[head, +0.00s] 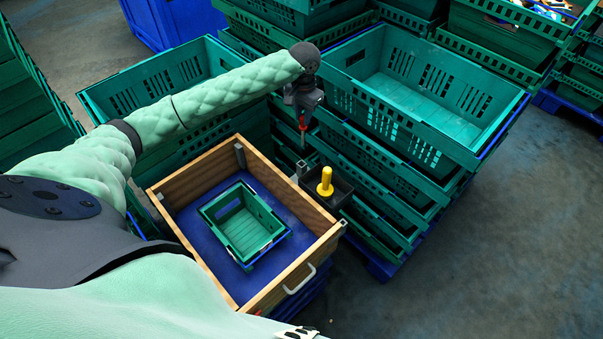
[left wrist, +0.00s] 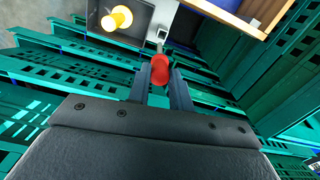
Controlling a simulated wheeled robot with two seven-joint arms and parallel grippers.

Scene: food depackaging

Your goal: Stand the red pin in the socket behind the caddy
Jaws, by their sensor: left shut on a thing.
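My left gripper (head: 302,112) is shut on the red pin (head: 302,126), which hangs with its thin shank downward. In the left wrist view the pin's red head (left wrist: 160,69) sits between the fingertips (left wrist: 160,82). The socket, a small grey square tube (head: 301,167), stands at the wooden box's side, behind the dark caddy (head: 343,199). The socket's opening also shows in the left wrist view (left wrist: 163,33). The pin's tip appears above the socket, apart from it. A yellow pin (head: 325,182) stands upright in the caddy (left wrist: 83,42). My right gripper is not in view.
A wooden box (head: 276,290) with a blue floor holds a small green crate (head: 246,253). Stacked green crates (head: 440,130) stand close behind and to the right of the caddy, near my left gripper. Open floor (head: 500,270) lies at the right.

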